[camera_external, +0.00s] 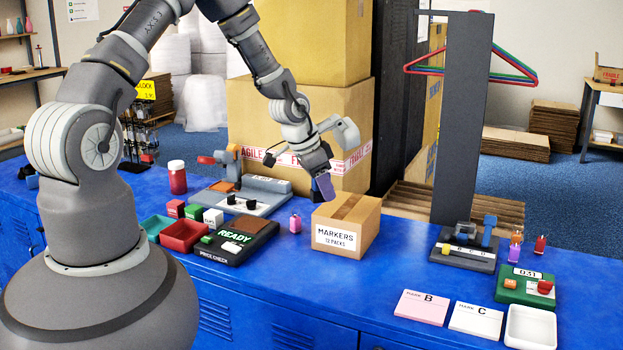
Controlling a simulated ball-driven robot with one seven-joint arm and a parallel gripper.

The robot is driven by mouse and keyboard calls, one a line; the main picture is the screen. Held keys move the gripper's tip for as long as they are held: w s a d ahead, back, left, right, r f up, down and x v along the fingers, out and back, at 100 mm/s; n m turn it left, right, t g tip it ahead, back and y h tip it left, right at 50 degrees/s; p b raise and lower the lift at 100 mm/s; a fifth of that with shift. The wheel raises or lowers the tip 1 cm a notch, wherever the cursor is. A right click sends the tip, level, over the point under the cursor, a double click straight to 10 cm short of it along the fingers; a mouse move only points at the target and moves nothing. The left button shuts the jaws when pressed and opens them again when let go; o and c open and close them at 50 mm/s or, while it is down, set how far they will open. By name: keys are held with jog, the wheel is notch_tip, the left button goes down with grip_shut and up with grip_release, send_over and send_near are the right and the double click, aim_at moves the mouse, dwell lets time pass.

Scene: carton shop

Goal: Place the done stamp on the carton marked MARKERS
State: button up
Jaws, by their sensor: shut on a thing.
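The carton marked MARKERS (360,240), a small brown box with a white label reading "MARKERS 12 PACKS", sits closed on the blue counter, a tape strip along its top. My gripper (321,176) points down over the carton's back left part. It is shut on a small blue-violet piece (326,189), which may be the done stamp; no lettering on it can be read. Its lower end is at or just above the carton's top, and I cannot tell if they touch. The fingertips are partly hidden.
The READY price-check board (236,240) and a red tray (184,236) lie further left. A dark stand (466,252), cards B (422,307) and C (475,320), and a white tray (530,328) are right. Large cartons (345,110) rise behind.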

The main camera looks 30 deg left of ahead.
jog(key=b, duration=0.2)
send_over(356, 205)
jog(key=s+a, duration=0.1)
jog(key=shift+f, duration=0.6)
jog(key=shift+f+b, duration=0.75)
jog(key=shift+f, duration=0.9)
jog(key=shift+f, duration=0.1)
jog(key=shift+f, duration=0.15)
jog(key=o, duration=1)
jog(key=shift+o, duration=0.2)
jog(key=shift+r, duration=0.2)
